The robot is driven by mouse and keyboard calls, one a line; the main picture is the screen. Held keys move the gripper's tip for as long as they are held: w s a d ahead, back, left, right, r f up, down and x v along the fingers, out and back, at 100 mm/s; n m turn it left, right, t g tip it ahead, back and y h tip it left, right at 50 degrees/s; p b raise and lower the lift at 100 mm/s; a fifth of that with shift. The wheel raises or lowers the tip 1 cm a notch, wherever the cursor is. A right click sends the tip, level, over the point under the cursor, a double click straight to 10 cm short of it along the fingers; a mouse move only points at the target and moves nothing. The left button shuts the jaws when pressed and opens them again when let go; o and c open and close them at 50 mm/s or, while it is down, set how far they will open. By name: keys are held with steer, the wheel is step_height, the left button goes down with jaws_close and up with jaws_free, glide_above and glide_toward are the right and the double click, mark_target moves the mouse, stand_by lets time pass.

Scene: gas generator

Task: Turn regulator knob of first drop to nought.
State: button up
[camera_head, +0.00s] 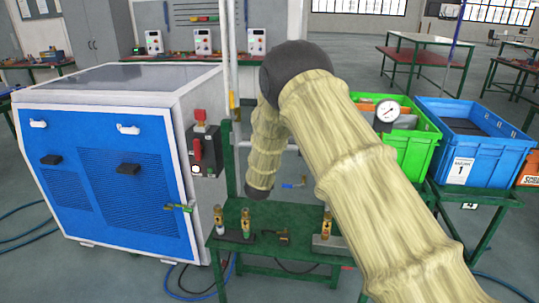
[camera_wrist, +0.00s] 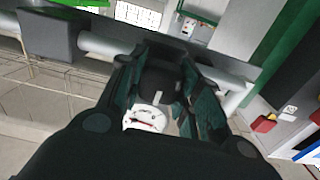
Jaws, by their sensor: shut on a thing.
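In the wrist view my gripper (camera_wrist: 163,75) has its two dark fingers closed around a dark round piece, which looks like the regulator knob (camera_wrist: 158,84). A pale mark shows on this piece. A white round gauge (camera_wrist: 146,118) with red on its face sits right beside it, partly covered by my gripper; its reading is too small to tell. In the head view a white dial gauge (camera_head: 388,111) stands in front of the green crate, right of my arm. I cannot tell whether it is the same gauge. My arm hides the gripper and knob there.
A blue and white generator cabinet (camera_head: 115,150) stands at left, with a red switch (camera_head: 199,115) on its side. A green table (camera_head: 275,222) holds several brass fittings. A green crate (camera_head: 425,140) and a blue crate (camera_head: 497,128) stand at right. Hoses lie on the floor.

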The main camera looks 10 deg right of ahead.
steer(key=shift+f, duration=0.2)
steer(key=o, duration=0.9)
steer(key=shift+o, duration=0.6)
steer(key=shift+r, duration=0.1)
steer(key=v, duration=1.2)
